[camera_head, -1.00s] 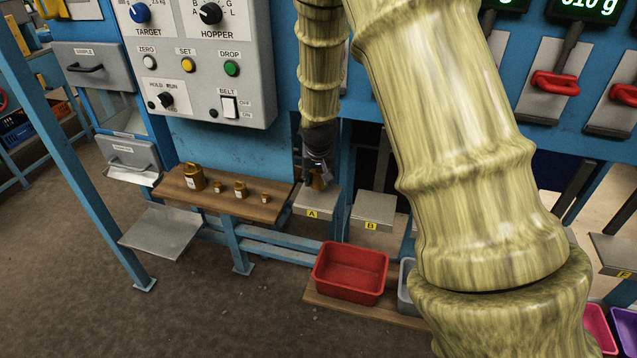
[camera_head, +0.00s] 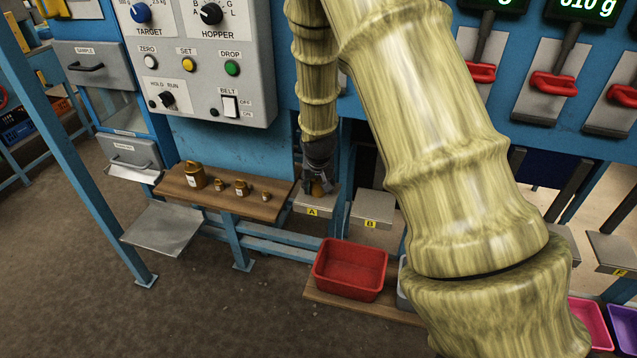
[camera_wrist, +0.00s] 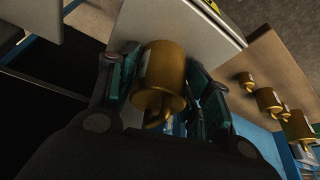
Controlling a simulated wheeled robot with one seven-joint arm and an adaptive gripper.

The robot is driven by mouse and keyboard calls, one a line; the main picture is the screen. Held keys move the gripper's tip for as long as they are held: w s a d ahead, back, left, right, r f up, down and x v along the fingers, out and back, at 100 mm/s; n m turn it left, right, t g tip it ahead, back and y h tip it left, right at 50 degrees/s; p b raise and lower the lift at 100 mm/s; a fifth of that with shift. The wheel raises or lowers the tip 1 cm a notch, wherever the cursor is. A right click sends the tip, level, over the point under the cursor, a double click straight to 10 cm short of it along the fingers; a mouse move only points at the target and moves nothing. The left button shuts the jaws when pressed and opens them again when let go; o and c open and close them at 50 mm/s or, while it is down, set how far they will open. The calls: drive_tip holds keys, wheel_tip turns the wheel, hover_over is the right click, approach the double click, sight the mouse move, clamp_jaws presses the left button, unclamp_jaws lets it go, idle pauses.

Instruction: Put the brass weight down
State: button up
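The brass weight (camera_wrist: 162,78) is a short cylinder with a knob, held between the two fingers of my gripper (camera_wrist: 165,92) in the wrist view. The fingers lie close against both of its sides. In the head view my gripper (camera_head: 318,184) points down over the grey plate labelled A (camera_head: 322,208), and only a little of the weight shows between the fingers. The weight is at or just above the plate. I cannot tell whether its base touches it.
A wooden shelf (camera_head: 240,205) left of plate A carries several other brass weights (camera_head: 195,176). Plate B (camera_head: 370,216) is to the right. A red bin (camera_head: 350,268) stands below. The control box (camera_head: 200,60) and blue frame are behind; a metal tray (camera_head: 162,230) is lower left.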

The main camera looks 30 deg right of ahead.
drive_tip(key=shift+o, duration=0.8)
drive_tip(key=shift+r, duration=0.15)
drive_tip(key=b+v, duration=0.2)
drive_tip(key=v, duration=1)
drive_tip(key=shift+c, duration=0.5)
